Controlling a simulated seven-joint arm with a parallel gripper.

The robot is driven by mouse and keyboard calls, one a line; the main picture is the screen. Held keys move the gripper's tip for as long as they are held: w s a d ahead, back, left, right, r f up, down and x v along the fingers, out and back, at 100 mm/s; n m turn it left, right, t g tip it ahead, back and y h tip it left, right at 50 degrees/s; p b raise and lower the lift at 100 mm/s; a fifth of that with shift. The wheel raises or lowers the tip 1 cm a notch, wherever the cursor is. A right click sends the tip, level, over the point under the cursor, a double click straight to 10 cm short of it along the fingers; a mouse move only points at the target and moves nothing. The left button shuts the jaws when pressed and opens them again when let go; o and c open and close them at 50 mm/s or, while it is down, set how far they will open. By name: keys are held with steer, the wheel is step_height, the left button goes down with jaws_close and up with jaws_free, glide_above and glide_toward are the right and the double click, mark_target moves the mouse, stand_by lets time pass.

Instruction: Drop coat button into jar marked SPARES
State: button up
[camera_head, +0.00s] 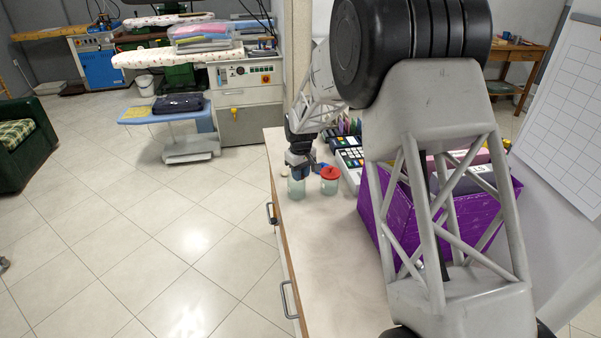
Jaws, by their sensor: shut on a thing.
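My gripper (299,174) is at the far left part of the counter, pointing down, right over a clear greenish glass jar (297,189). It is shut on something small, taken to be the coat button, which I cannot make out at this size. The fingertips are at or just above the jar's mouth; I cannot tell whether they are inside it. No lid shows on this jar. A second glass jar (329,187) with a red lid (330,173) stands just to its right. No SPARES marking is readable on either jar from here.
The jars stand on a pale counter (325,250) near its left edge. A cash register (349,160) is behind them to the right. A purple crate (470,215) stands at the right, partly behind my arm. The counter's near middle is clear.

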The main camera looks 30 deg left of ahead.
steer(key=o, duration=1)
steer(key=shift+r, duration=0.1)
steer(key=shift+r, duration=3.8)
